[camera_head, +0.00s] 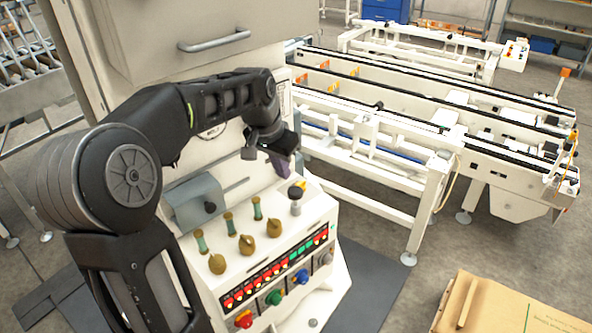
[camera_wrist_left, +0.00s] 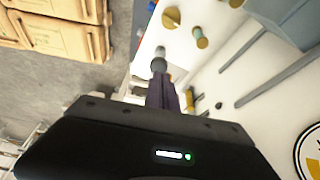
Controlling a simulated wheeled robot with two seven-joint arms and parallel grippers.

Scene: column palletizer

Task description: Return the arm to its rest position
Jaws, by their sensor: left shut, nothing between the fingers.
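My left arm comes in from the left and bends over the control panel (camera_head: 262,262) of the white machine. My left gripper (camera_head: 284,172) hangs just above the far right part of the panel, near a dark knob on a stem (camera_head: 296,197). Its fingers are together with nothing between them. In the left wrist view the closed fingers (camera_wrist_left: 160,85) point toward a grey-topped knob (camera_wrist_left: 159,56); whether they touch it I cannot tell. My right gripper is not in view.
The panel carries brass knobs (camera_head: 246,244), green-stemmed levers (camera_head: 228,222) and rows of lit buttons. A white conveyor frame (camera_head: 375,165) stands to the right. A cardboard box (camera_head: 500,305) is at the lower right. Grey floor lies between the panel and the box.

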